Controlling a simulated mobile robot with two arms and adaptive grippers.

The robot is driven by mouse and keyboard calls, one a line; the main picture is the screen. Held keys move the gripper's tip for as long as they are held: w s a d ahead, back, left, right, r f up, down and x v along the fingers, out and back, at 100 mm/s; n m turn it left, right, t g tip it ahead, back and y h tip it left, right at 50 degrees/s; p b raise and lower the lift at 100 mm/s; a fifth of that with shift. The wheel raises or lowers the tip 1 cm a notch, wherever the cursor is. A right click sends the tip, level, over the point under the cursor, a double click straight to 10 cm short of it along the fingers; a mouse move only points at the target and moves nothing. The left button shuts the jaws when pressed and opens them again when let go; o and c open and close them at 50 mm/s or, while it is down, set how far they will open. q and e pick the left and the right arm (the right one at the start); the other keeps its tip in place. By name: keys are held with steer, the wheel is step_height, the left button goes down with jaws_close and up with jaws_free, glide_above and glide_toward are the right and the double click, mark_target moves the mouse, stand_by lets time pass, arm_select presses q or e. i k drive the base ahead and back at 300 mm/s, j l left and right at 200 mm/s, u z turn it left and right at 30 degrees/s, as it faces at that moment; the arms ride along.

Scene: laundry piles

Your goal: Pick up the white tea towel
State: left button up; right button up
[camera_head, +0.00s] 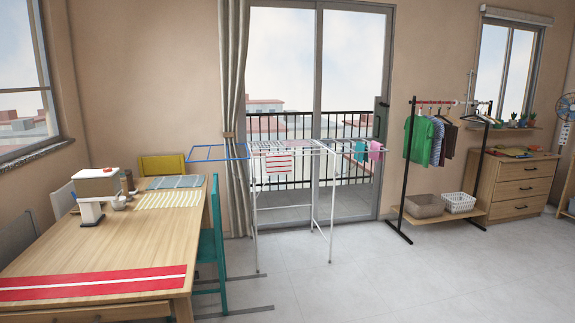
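A white cloth with red stripes (279,164), which looks like the tea towel, hangs over the front of a white drying rack (332,215) before the glass balcony door. It is small in view, and I cannot make out its finer detail. Neither of my grippers is in view.
A wooden table (120,245) with a red runner (95,283) fills the left foreground, and a teal chair (213,245) stands between it and the rack. A clothes rail (408,165) and wooden drawers (515,185) stand at the right. The tiled floor (400,285) at the front right is clear.

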mark_target(276, 164)
steer(key=i+z, duration=0.2)
steer(key=i, duration=2.4)
steer(key=l+z, duration=0.05)
steer(key=l, duration=0.1)
